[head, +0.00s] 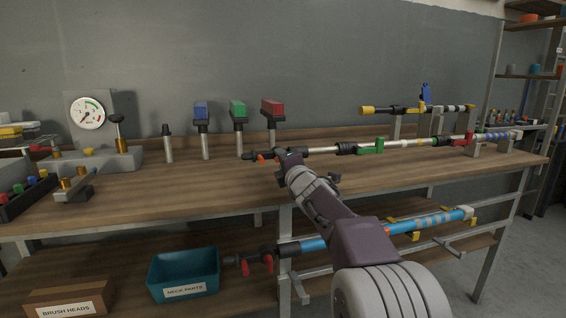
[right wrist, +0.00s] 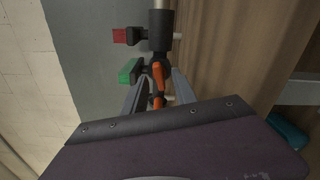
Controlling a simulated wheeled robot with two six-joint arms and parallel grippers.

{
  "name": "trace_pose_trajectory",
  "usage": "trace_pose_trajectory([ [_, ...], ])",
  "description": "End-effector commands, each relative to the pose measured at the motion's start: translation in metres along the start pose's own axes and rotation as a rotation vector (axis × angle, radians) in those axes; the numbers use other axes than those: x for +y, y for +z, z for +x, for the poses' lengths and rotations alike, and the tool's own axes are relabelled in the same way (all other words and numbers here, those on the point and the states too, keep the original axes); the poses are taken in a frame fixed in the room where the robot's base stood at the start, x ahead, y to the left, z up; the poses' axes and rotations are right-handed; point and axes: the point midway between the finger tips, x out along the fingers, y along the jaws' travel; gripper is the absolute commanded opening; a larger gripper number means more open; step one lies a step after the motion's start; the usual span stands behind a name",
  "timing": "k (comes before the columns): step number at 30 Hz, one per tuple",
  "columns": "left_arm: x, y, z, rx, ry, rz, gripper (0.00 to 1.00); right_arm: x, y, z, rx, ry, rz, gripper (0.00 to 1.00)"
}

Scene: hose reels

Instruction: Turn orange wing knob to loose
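The orange wing knob (head: 261,157) sits near the left end of the long pole (head: 315,150) lying above the bench. My right gripper (head: 276,156) is at that end, beside the knob, and partly covers the pole. In the right wrist view, the orange wing knob (right wrist: 158,78) lies between the two fingers of my right gripper (right wrist: 158,84). The fingers are apart, with a gap visible on each side of the knob, so the gripper looks open. My left gripper is not in view.
A green clamp (head: 372,147) and a red clamp (head: 467,138) are further along the pole. Blue, green and red-topped posts (head: 238,110) stand behind on the bench (head: 190,185). A blue pole (head: 430,221) and a teal bin (head: 184,272) are on the shelf below.

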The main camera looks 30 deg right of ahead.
Motion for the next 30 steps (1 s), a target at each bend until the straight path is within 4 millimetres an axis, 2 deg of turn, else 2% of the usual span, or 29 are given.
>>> trace_pose_trajectory([
  [9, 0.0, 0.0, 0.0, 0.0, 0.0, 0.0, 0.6, 0.0, 0.0, -0.005, 0.0, 0.0, 0.0, 0.33],
  [11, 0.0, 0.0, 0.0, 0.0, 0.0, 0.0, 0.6, 0.001, 0.0, -0.012, -0.001, 0.001, 0.0, 0.33],
  [21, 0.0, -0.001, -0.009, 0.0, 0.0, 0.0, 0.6, 0.002, 0.001, -0.079, -0.002, 0.001, 0.0, 0.33],
  [24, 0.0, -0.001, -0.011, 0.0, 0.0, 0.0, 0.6, 0.001, 0.001, -0.088, -0.001, 0.0, 0.001, 0.33],
  [30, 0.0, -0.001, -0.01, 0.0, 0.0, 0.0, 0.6, 0.0, 0.0, -0.091, 0.0, 0.0, 0.0, 0.33],
])
